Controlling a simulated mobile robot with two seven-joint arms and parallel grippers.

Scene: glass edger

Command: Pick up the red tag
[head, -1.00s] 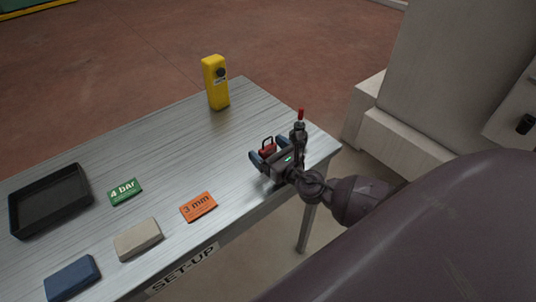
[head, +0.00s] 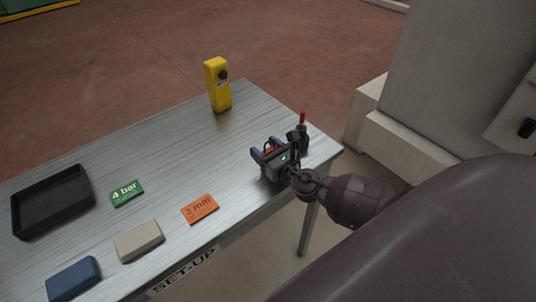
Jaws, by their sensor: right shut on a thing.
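My right gripper (head: 267,151) is over the right end of the table, its blue-tipped fingers pointing away to the upper left. It is shut on a small red piece with a dark loop, which I take to be the red tag (head: 268,151). Only a sliver of it shows between the fingers; the gripper hides the rest. I cannot tell whether it touches the table. My left gripper is not in view.
A dark upright thing with a red tip (head: 303,119) stands just right of the gripper. A yellow device (head: 217,86) stands at the table's back. A green card (head: 126,193), orange card (head: 200,209), beige block (head: 139,241), blue block (head: 73,279) and black tray (head: 17,222) lie leftward.

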